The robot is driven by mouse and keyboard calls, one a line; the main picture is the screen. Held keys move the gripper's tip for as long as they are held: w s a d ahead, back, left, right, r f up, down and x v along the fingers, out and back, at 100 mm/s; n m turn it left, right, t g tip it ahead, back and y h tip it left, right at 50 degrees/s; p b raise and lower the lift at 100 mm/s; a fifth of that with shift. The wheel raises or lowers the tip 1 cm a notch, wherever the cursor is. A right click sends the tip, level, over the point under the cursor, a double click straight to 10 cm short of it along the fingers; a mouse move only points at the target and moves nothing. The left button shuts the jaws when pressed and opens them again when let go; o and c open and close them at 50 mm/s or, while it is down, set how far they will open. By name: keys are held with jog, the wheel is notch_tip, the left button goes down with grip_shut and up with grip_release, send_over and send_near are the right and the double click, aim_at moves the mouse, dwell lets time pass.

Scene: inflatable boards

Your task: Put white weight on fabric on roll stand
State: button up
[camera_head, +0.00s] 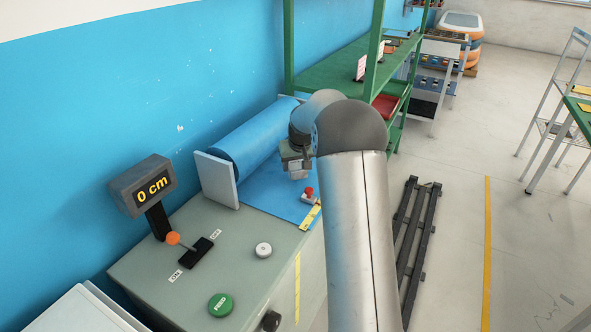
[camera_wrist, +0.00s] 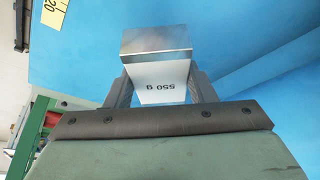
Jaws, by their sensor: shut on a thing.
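In the head view, my gripper (camera_head: 296,164) and the weight (camera_head: 297,174) hang over the blue fabric (camera_head: 270,190). Whether the weight touches the fabric is unclear. The fabric comes off a blue roll (camera_head: 250,137) on the roll stand, whose white end plate (camera_head: 217,180) faces the front. My arm hides the right part of the fabric.
A red button box (camera_head: 308,196) and a yellow ruler strip (camera_head: 311,217) are at the fabric's near right edge. The grey machine top carries a "0 cm" display (camera_head: 150,187), an orange-knobbed lever (camera_head: 174,238) and a green FEED button (camera_head: 221,304). A green shelf (camera_head: 340,68) stands behind.

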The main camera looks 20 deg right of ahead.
jog(key=shift+w+f, duration=0.25)
jog(key=shift+w, duration=0.05)
jog(key=shift+w+d+f, duration=0.1)
jog(key=shift+w+f, duration=0.05)
jog(key=shift+f, duration=1.7)
jog(key=o, duration=1.4)
